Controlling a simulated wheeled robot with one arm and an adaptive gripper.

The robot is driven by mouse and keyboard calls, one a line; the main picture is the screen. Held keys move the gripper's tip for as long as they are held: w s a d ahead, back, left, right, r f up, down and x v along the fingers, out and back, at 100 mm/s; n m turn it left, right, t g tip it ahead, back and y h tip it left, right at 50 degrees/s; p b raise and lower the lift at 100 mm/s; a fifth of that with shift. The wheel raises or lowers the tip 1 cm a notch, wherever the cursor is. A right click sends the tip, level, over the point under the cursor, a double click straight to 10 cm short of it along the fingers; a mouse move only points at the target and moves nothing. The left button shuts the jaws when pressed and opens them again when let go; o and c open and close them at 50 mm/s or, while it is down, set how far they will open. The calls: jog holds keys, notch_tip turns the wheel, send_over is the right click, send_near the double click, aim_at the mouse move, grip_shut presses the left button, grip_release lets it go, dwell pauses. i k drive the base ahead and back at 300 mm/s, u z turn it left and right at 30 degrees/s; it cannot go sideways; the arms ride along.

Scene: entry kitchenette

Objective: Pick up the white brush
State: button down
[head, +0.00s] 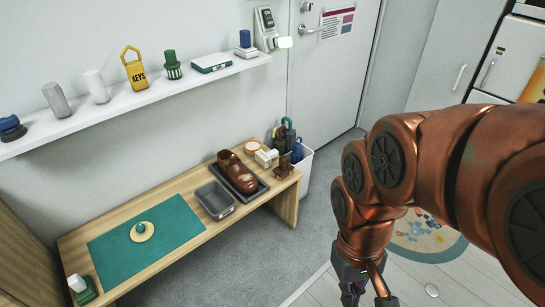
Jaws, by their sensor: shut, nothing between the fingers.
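A small white block-shaped thing (266,157), perhaps the white brush, lies on the wooden bench (178,254) to the right of a brown shoe (236,172). Its bristles are too small to make out. Another white piece (77,283) sits on a green base at the bench's near left corner; I cannot tell whether it is a brush. My gripper (353,289) is at the bottom edge of the head view, pointing down, right of the bench and apart from everything on it. It is shut and empty; its tips are partly cut off.
A grey tray (215,199) and a teal mat (145,237) with a round yellow-and-green item lie on the bench. A wall shelf (140,101) holds several items. A white bin (303,170) with umbrellas stands at the bench's right end. Grey floor in front is clear.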

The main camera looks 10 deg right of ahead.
aim_at(264, 159)
jog(key=u, duration=0.2)
jog(key=k, duration=0.3)
jog(key=z, duration=0.55)
jog(key=i, duration=0.7)
jog(key=u, duration=1.15)
jog(key=i, duration=0.95)
jog(key=u, duration=0.25)
